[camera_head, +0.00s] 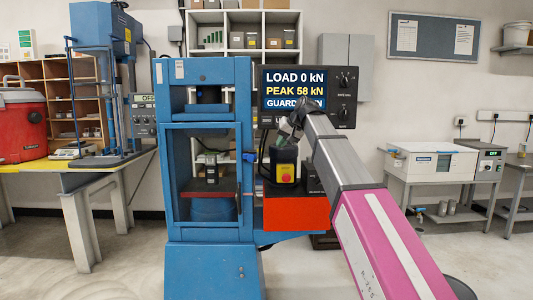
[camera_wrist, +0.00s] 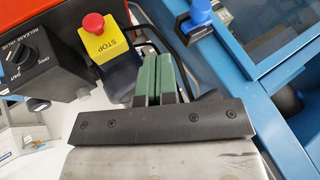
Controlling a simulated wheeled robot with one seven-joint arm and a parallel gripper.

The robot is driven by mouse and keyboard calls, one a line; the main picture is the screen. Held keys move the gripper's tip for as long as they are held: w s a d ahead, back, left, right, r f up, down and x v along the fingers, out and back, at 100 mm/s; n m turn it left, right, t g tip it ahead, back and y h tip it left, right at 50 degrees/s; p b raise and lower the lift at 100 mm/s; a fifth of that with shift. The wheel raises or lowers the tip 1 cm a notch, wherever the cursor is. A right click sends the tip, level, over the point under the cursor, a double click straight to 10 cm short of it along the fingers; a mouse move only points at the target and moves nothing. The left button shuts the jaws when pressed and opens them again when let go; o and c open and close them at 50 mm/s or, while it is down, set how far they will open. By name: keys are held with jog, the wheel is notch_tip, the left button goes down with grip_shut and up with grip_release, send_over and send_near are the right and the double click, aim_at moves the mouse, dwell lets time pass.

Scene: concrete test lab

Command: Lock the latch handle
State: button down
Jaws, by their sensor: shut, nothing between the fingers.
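The latch handle (camera_wrist: 201,12) is a small blue grip at the top of the wrist view, on the blue frame of the testing machine (camera_head: 208,69). In the head view the handle (camera_head: 248,158) shows small at the right edge of the guard door (camera_head: 207,128). The door looks flush with the frame. My gripper (camera_wrist: 158,58) has its green finger pads together, with nothing between them. It is apart from the handle, to its left in the wrist view. In the head view my gripper (camera_head: 284,136) is partly hidden, in front of the control box.
A yellow stop box with a red button (camera_wrist: 94,23) is close beside my fingers. A black release-valve box (camera_wrist: 37,60) and an orange-red panel (camera_head: 296,212) are nearby. The display (camera_head: 292,88) reads LOAD 0 kN and PEAK 58 kN; my arm hides part of its GUARD line.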

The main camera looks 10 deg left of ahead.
aim_at(251, 156)
jog(key=w+a+f, duration=0.2)
jog(key=a+f, duration=0.5)
jog(key=a, duration=0.2)
jog(key=shift+a, duration=0.15)
jog(key=shift+s+a, duration=0.2)
jog(key=shift+a, duration=0.7)
jog(key=shift+s+a, duration=0.2)
jog(key=shift+a, duration=0.65)
